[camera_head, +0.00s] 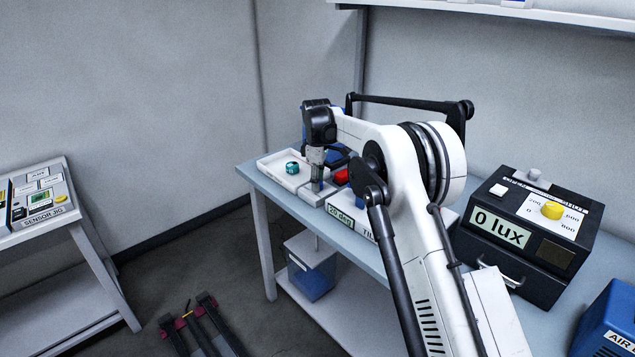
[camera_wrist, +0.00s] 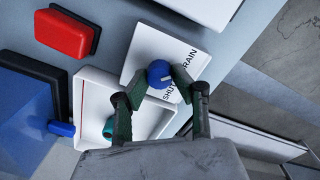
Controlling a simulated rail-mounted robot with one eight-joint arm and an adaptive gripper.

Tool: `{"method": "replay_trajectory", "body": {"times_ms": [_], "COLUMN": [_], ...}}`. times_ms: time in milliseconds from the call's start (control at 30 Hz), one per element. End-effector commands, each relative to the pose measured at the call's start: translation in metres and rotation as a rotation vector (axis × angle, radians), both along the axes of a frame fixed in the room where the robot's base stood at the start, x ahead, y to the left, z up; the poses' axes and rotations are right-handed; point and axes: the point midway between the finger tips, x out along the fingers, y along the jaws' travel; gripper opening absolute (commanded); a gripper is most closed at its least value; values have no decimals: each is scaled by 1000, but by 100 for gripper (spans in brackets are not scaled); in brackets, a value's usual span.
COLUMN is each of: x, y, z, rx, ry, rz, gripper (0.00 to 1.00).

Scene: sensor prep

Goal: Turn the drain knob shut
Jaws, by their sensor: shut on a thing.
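The drain knob (camera_wrist: 158,72) is a small round blue knob with a pale pointer mark. It sits on a white plate (camera_wrist: 160,40) lettered "DRAIN" and "SHUT". In the wrist view, the pale mark points towards the right side of the plate, near the lettering. My gripper (camera_wrist: 158,82) has its dark green-grey fingertips on either side of the knob and is shut on it. In the head view, my gripper (camera_head: 316,168) points down at the bench's left part, and my arm hides much of what lies behind it.
A white tray (camera_head: 270,161) with a teal round piece (camera_head: 292,168) lies left of my gripper. A red button (camera_wrist: 62,32) is close by. A blue body with a small tap (camera_wrist: 61,129) stands near the tray. A black "0 lux" box (camera_head: 525,225) stands right.

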Motion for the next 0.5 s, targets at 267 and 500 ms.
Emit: {"method": "replay_trajectory", "body": {"times_ms": [267,500], "x": [0,1], "y": [0,0], "z": [0,0], "rx": [0,-1], "ry": [0,0], "rz": [-119,-322], "gripper": [0,0]}}
